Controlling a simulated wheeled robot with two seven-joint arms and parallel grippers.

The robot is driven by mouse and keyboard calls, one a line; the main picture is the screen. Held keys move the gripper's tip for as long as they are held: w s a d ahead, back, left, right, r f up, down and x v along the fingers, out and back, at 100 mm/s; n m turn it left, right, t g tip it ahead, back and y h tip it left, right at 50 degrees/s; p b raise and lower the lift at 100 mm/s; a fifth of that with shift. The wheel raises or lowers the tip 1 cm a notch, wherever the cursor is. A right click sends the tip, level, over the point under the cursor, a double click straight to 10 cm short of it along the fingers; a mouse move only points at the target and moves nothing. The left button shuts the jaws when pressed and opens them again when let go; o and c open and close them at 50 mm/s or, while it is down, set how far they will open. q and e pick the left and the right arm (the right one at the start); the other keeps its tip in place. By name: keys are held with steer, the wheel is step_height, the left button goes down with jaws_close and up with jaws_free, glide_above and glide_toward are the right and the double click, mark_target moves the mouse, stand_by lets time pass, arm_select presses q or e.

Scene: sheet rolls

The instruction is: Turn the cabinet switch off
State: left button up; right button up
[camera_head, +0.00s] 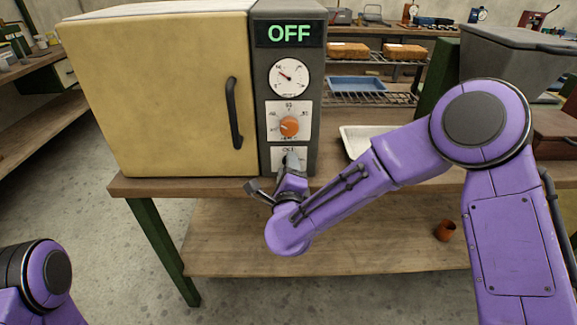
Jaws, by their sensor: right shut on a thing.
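The yellow cabinet (165,95) stands on a wooden workbench, with a dark control panel (311,95) on its right side. The display (289,34) at the top of the panel reads OFF in green. The lowest panel plate (302,153) carries the switch, which is mostly hidden behind my right gripper. My right gripper (291,163) is at this plate, shut on the cabinet switch as far as I can see. My left gripper is out of view; only a purple part of my left arm shows at the lower left.
A round gauge (289,77) and an orange knob (289,127) sit above the switch. The cabinet door has a black handle (234,112). A white tray (354,143) lies right of the cabinet. An orange-brown cup (445,231) stands on the lower shelf (350,255).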

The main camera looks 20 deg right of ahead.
steer(key=shift+f+n+p, duration=0.1)
steer(key=shift+n+p, duration=0.45)
steer(key=shift+n, duration=1.65)
steer(key=o, duration=1.1)
steer(key=shift+c, duration=0.2)
steer(key=shift+s, duration=0.1)
steer(key=b+v, duration=0.1)
steer(key=v, duration=0.9)
steer(key=shift+s, duration=0.2)
steer(key=shift+a, duration=0.1)
